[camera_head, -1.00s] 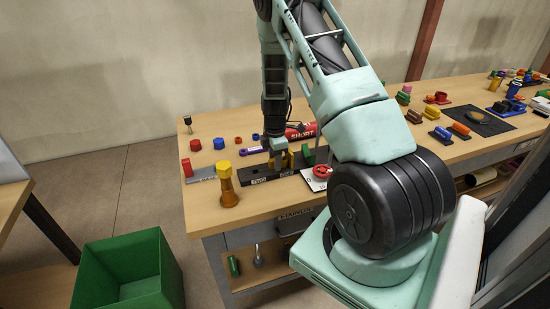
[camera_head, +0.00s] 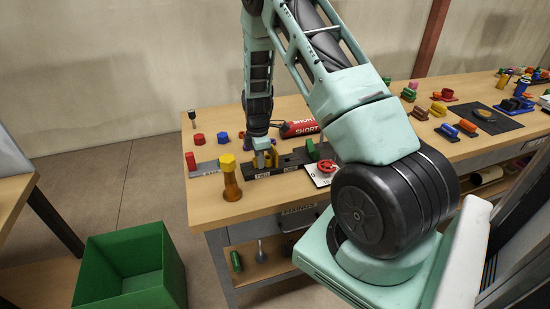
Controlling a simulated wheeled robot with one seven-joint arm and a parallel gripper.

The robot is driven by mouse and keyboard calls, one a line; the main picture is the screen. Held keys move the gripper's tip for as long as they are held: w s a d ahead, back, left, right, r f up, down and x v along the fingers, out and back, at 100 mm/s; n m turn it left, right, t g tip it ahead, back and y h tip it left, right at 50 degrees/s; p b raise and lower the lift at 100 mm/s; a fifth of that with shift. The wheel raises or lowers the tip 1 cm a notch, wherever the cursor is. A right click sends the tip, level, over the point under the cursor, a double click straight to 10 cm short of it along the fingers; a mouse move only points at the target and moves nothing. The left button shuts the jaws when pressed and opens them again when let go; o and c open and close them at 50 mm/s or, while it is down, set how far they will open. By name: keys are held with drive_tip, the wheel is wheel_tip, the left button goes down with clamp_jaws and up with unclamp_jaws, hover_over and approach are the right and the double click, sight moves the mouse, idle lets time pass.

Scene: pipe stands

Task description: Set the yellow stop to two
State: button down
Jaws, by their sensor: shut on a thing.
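The yellow stop (camera_head: 271,161) stands on a dark rail (camera_head: 292,162) near the front of the workbench. My gripper (camera_head: 265,157) points down over the rail and is shut on the yellow stop, hiding much of it. The rail's front face carries small white labels. The left one (camera_head: 262,175) seems to read TWO and lies just below my gripper; the right one (camera_head: 290,169) is too small to read. A green block (camera_head: 312,150) stands at the right part of the rail, apart from the stop.
A tall orange post with a yellow top (camera_head: 229,178) stands just left of the rail. A grey strip with a red block (camera_head: 191,161) lies further left. A red wheel on a white plate (camera_head: 325,170) sits to the right.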

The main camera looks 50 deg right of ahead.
sight(249, 168)
drive_tip(key=shift+w+a, duration=0.5)
drive_tip(key=shift+a, duration=0.3)
drive_tip(key=shift+w+a, duration=0.45)
drive_tip(key=shift+a, duration=0.3)
drive_tip(key=c, duration=1.3)
unclamp_jaws()
drive_tip(key=shift+a, duration=0.1)
drive_tip(key=shift+r, duration=0.1)
drive_tip(key=shift+r, duration=0.2)
wheel_tip(249, 168, up, 17)
drive_tip(key=b, duration=0.3)
drive_tip(key=shift+b, duration=0.35)
